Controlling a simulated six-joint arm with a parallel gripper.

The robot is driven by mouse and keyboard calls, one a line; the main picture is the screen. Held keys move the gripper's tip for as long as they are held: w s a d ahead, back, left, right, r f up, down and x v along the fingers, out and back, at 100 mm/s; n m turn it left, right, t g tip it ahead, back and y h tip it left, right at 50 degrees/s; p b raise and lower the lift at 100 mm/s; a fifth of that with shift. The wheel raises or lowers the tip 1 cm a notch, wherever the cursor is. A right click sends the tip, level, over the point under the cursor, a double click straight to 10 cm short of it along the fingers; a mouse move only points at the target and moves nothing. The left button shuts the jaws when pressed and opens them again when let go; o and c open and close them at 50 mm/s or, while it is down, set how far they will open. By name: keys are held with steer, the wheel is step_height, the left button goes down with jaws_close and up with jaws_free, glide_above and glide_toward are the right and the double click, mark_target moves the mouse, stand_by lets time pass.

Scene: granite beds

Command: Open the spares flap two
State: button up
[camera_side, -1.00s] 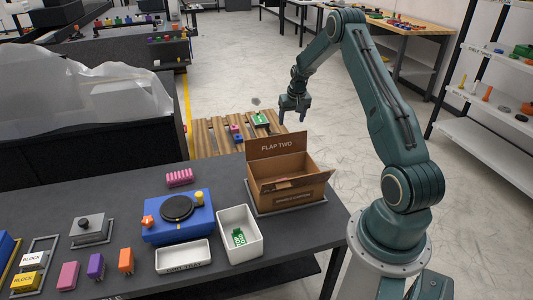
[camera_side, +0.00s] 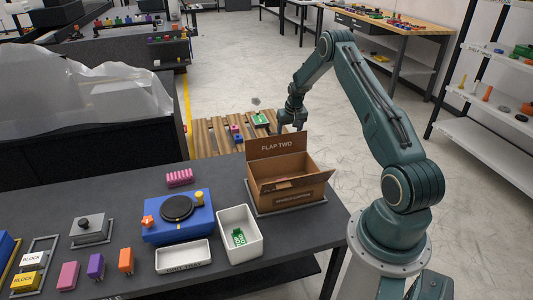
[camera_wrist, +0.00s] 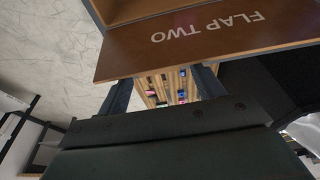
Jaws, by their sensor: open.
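The brown spares carton (camera_side: 285,195) stands at the right end of the dark bench, with its top open and its inside partly visible. Flap two (camera_side: 277,147), labelled FLAP TWO, stands up along the carton's far side in the side view. In the wrist view flap two (camera_wrist: 215,40) spans the top, its lettering upside down. My gripper (camera_side: 292,124) is open and empty, just beyond the flap's top edge near its right end. In the wrist view the two fingers of my gripper (camera_wrist: 164,85) reach up to the flap's edge; I cannot tell whether they touch it.
A white bin (camera_side: 240,250) with a green piece and a blue fixture (camera_side: 178,222) stand left of the carton. A slatted wooden pallet (camera_side: 205,138) with small coloured parts lies beyond the bench. The floor right of the carton is clear.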

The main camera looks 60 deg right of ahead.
steer(key=c, duration=0.6)
steer(key=shift+w+d+f, duration=0.1)
steer(key=shift+w+d+f, duration=0.3)
steer(key=shift+w+d, duration=0.1)
steer(key=shift+d, duration=0.05)
steer(key=shift+w+f, duration=0.1)
